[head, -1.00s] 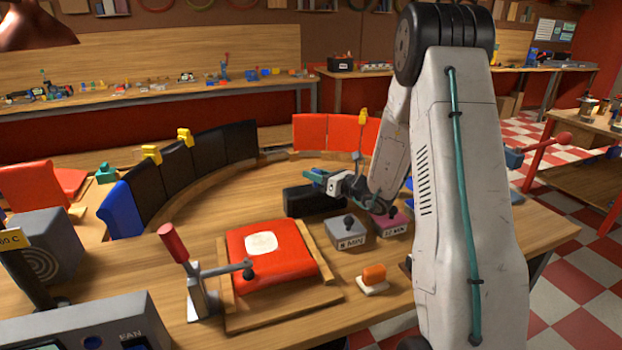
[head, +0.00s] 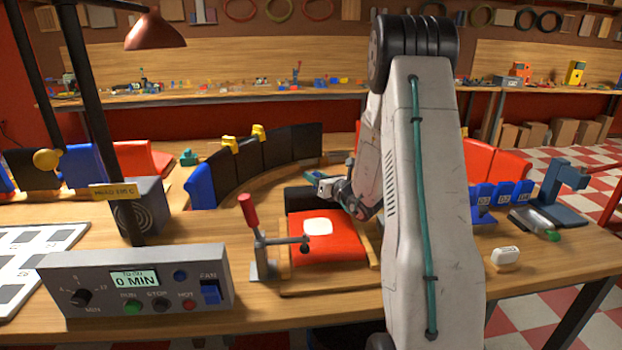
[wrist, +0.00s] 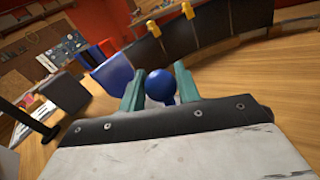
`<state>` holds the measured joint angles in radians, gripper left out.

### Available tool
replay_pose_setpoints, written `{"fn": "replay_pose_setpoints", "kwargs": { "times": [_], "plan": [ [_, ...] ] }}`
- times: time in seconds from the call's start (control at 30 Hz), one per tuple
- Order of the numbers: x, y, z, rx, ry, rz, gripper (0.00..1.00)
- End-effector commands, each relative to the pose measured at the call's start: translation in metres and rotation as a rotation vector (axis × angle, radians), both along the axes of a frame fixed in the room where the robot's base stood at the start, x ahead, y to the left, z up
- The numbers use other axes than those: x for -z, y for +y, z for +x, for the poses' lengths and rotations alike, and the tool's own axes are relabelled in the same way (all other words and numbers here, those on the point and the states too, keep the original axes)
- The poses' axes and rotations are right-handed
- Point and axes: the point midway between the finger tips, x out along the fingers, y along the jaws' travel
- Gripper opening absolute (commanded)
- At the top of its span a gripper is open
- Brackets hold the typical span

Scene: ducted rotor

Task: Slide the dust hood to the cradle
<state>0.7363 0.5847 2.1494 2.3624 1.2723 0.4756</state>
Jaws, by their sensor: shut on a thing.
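My gripper (head: 326,183) is shut on a blue ball knob (wrist: 160,86), which sits between the teal fingers in the wrist view. In the head view a black box (head: 298,199) lies just below the gripper; it looks like the dust hood, with the knob as its handle, though the join is hidden. A wooden frame (head: 318,284) in front of it, possibly the cradle, bears a red padded piece (head: 345,245) with a white patch. The box's front is partly hidden behind the red piece, and I cannot tell whether they touch.
A red-handled clamp (head: 255,240) stands at the frame's left. A control panel (head: 135,282) and a speaker-like grey box (head: 137,210) are farther left. Upright black panels (head: 250,160) curve behind. My arm hides part of the bench on the right.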

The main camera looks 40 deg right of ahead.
Motion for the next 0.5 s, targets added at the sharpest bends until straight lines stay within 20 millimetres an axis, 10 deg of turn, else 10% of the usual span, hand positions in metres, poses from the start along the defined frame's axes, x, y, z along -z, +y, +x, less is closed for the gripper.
{"fn": "replay_pose_setpoints", "kwargs": {
  "times": [0.23, 0.27, 0.3, 0.5],
  "plan": [
    [-0.0005, 0.0040, 0.0020, -0.008, -0.002, -0.001, 0.00],
    [-0.0004, 0.0043, 0.0021, -0.008, -0.002, -0.001, 0.35],
    [-0.0004, 0.0045, 0.0022, -0.009, -0.001, -0.001, 0.46],
    [-0.0003, 0.0023, 0.0012, -0.006, -0.001, -0.001, 0.52]
  ]
}}
